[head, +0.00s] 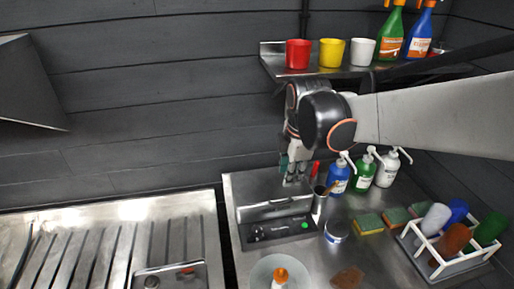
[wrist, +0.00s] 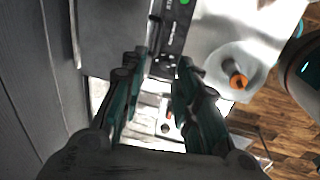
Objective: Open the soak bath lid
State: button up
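The soak bath is a low steel box on the counter, with a dark control panel (head: 280,231) and a green light on its front. Its steel lid (head: 272,208) looks closed, with a long bar-like edge along the front. In the wrist view the lid (wrist: 112,32) is a grey plate beside the panel (wrist: 172,32). My gripper (head: 292,180) points down above the back right part of the bath. In the wrist view its two teal fingers (wrist: 161,62) are apart with nothing between them. Whether a finger touches the lid I cannot tell.
Right of the bath stand a cup with tools (head: 319,203), pump bottles (head: 363,174), sponges (head: 369,223) and a white rack (head: 455,261). A plate with an orange-capped bottle (head: 280,276) lies in front.

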aim_at(282, 202)
jog(key=w+f+b, duration=0.1)
jog(key=f, duration=0.8)
jog(key=w+a+f+b, duration=0.1)
jog(key=f, duration=0.3)
jog(key=shift+w+f+b, duration=0.3)
jog(key=shift+w+f, duration=0.05)
jog(key=shift+f, duration=0.05)
grip_shut()
